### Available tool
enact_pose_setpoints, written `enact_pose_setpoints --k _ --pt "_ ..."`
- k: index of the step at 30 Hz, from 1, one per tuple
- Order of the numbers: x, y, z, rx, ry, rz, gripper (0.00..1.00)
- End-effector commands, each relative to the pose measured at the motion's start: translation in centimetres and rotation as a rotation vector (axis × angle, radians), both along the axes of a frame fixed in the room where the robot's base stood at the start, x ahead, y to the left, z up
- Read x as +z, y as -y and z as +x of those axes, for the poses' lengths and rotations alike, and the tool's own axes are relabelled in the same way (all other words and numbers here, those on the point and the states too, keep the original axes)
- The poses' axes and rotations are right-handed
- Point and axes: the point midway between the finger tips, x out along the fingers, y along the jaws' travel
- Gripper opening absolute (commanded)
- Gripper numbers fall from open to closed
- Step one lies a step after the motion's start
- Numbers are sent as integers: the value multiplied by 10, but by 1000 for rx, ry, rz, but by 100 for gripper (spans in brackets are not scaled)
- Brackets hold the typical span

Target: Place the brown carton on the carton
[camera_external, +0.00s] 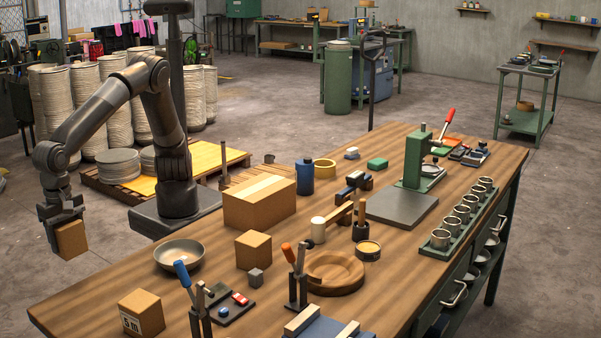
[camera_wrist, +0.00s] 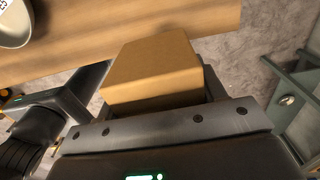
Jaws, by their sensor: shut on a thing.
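My gripper (camera_external: 62,222) is shut on a small brown carton (camera_external: 72,241) and holds it off the left edge of the table, over the floor. The held carton also shows in the wrist view (camera_wrist: 154,72), between the fingers. On the table stand a large carton (camera_external: 259,203) with a pale tape strip, a small plain brown carton (camera_external: 253,250) in front of it, and a small carton with a white "5 m" label (camera_external: 141,313) near the front left. The tops of these cartons look clear.
A metal bowl (camera_external: 179,253) lies on the table (camera_external: 95,289) between my gripper and the plain small carton.

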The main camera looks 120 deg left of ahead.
Motion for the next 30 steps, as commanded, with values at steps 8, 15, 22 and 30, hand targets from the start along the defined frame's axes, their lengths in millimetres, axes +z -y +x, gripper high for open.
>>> enact_pose_setpoints --k 8,15,22,30 --pt "4 0 -6 2 0 -1 36" --pt "21 -41 31 162 4 -3 36" --pt "52 -140 92 535 5 -4 36" --pt "85 -270 126 1014 4 -5 36"
